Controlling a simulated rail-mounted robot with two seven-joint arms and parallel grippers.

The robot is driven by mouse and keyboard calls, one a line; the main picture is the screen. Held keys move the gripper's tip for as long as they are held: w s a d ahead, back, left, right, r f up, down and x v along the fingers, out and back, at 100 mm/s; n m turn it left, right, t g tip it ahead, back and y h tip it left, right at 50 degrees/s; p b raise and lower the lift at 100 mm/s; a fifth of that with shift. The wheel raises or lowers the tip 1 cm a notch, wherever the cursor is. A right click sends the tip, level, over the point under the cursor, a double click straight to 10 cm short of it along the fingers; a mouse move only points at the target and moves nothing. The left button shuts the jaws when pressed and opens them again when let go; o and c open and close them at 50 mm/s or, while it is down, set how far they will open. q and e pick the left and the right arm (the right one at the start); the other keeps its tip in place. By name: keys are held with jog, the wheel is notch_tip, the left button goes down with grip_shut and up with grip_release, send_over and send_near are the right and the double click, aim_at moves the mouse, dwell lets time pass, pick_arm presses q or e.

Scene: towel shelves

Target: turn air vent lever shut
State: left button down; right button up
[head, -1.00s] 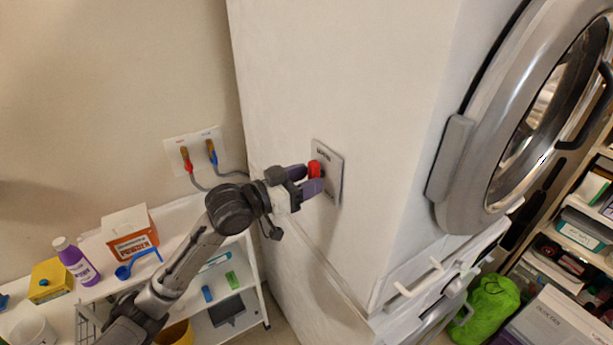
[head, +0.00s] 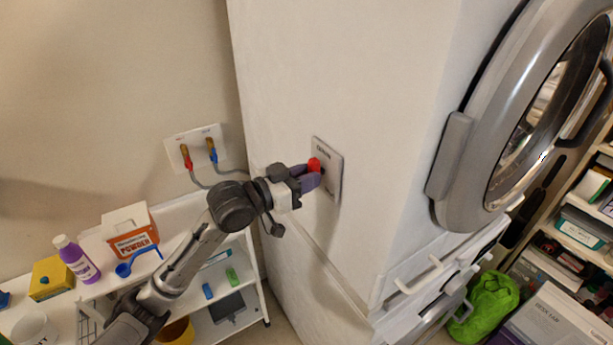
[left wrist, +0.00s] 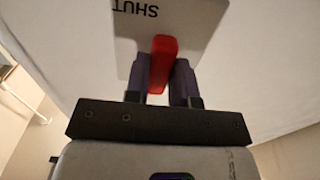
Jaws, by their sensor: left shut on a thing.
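The red vent lever (head: 314,164) stands out from a grey plate (head: 333,188) on the side of the tall white cabinet. My left gripper (head: 308,178) is shut on the lever. In the left wrist view, the red lever (left wrist: 161,62) lies between the two purple fingers of the left gripper (left wrist: 160,85), and the plate (left wrist: 197,25) behind it bears the word "SHUT", upside down in that view. The lever's pivot is hidden. My right gripper is not in view.
A round-doored machine (head: 460,170) stands right of the plate. Two hose taps (head: 198,152) are on the wall at left. A white shelf unit holds a powder box (head: 131,238), a purple bottle (head: 78,262) and a yellow box (head: 50,280). A green bag (head: 488,305) lies lower right.

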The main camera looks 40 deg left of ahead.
pick_arm(q)
jog(key=shift+m+p, duration=3)
jog(key=shift+m, duration=5.9)
jog(key=shift+f, duration=0.1)
jog(key=c, duration=1)
grip_release()
jog(key=shift+o, duration=0.2)
